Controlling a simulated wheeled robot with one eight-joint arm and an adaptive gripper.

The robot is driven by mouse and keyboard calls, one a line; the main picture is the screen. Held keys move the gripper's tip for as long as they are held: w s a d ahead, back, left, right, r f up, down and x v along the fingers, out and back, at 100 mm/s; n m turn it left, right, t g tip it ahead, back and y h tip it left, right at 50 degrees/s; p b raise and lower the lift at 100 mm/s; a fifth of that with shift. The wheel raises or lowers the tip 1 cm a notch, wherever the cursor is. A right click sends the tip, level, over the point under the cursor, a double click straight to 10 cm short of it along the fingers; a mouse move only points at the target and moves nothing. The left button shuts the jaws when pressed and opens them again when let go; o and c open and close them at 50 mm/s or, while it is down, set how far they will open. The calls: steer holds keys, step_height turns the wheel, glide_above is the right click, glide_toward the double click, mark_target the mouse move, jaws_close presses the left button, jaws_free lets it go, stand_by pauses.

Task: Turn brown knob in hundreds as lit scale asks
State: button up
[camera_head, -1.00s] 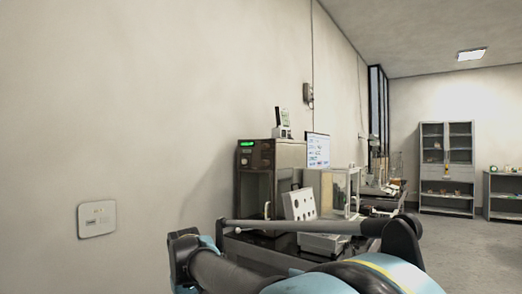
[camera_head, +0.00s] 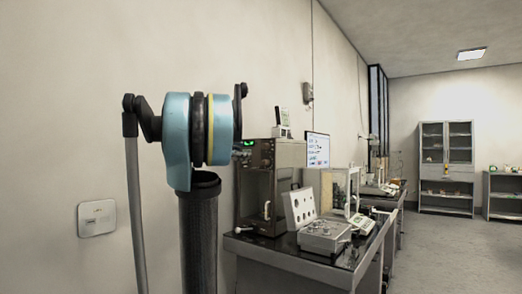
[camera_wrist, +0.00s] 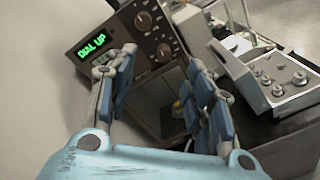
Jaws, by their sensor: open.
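The lit scale (camera_head: 270,185) is a tall dark-brown cabinet with a glass front on the bench. Its green display (camera_wrist: 93,46) reads "DIAL UP" in the wrist view. Beside the display are a round upper knob (camera_wrist: 144,21) and a lower knob (camera_wrist: 164,53), both dark brownish; I cannot tell which is the hundreds one. My gripper (camera_wrist: 158,62) is open and empty in front of the scale, its fingers below the display and lower knob in the picture. In the head view the gripper is not visible.
A grey metal box with several knobs (camera_head: 325,235) stands at the bench's front right; it also shows in the wrist view (camera_wrist: 281,84). A white panel with round dials (camera_head: 300,208) leans beside the scale. A glass case (camera_head: 336,188) stands behind. The floor at right is clear.

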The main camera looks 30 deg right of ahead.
step_height(320, 180, up, 3)
steer(key=w+d+n, duration=0.1)
steer(key=w, duration=0.1)
glide_toward(263, 146)
steer(key=shift+h, duration=0.3)
steer(key=x, duration=0.9)
steer(key=shift+w+d+f, duration=0.1)
steer(key=shift+d+f, duration=0.1)
steer(key=shift+d, duration=0.2)
steer(key=c, duration=1.1)
steer(key=shift+o, duration=0.2)
steer(key=shift+a+t, duration=0.15)
steer(key=shift+t, duration=0.15)
